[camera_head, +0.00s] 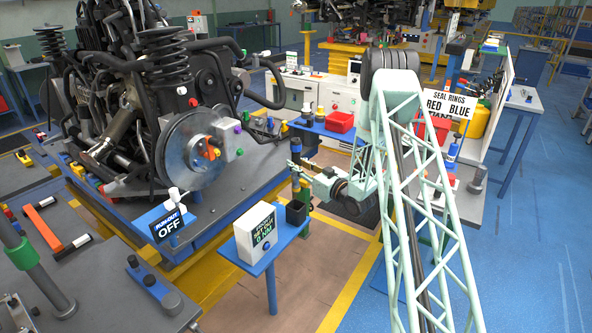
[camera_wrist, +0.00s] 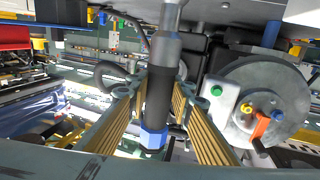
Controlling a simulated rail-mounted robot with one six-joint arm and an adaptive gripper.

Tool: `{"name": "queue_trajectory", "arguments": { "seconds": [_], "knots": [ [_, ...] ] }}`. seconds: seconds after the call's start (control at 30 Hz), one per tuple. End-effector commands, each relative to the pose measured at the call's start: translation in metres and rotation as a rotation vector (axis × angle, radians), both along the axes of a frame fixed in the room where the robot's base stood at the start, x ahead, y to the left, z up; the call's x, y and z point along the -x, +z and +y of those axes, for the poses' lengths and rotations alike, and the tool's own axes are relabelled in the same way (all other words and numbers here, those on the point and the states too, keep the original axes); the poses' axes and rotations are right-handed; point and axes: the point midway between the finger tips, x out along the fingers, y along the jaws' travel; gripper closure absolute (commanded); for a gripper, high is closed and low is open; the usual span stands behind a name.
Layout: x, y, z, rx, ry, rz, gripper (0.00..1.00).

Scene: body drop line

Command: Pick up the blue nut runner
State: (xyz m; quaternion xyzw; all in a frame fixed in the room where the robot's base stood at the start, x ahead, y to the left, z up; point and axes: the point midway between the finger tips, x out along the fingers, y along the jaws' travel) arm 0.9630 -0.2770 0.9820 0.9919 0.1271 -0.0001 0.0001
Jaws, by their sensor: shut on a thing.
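The blue nut runner (camera_head: 296,152) is a slim, dark upright tool, seen just left of my gripper (camera_head: 304,169) in the head view. In the wrist view the nut runner (camera_wrist: 161,92) has a dark body, a grey section at the top of the picture and a blue collar at the bottom. My gripper (camera_wrist: 160,100) has one finger on each side of the dark body and is shut on it. A black open holder (camera_head: 297,212) is below the tool on a small blue stand (camera_head: 272,257). Whether the tool's lower end touches the holder is unclear.
A white readout box (camera_head: 255,233) is on the same stand. The axle assembly with its brake disc (camera_head: 190,153) is close on the left. A red bin (camera_head: 340,121) is on a blue shelf behind. The "SEAL RINGS" bench is at right. Open floor (camera_head: 245,305) lies in front.

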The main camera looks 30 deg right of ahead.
Motion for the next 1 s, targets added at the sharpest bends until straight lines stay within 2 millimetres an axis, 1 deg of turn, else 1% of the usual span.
{"name": "queue_trajectory", "arguments": {
  "seconds": [0.03,0.2,0.83,0.87,1.0],
  "knots": [
    [-0.0004,0.0044,-0.0002,0.0,0.0,-0.002,0.96],
    [-0.0002,0.0089,0.0,0.0,0.0,-0.002,0.96],
    [-0.0002,0.0102,-0.0001,0.0,0.0,-0.002,0.96],
    [-0.0002,0.0102,-0.0001,0.0,0.0,-0.002,0.82],
    [-0.0002,0.0102,-0.0001,0.0,0.0,-0.002,0.95]
  ]
}}
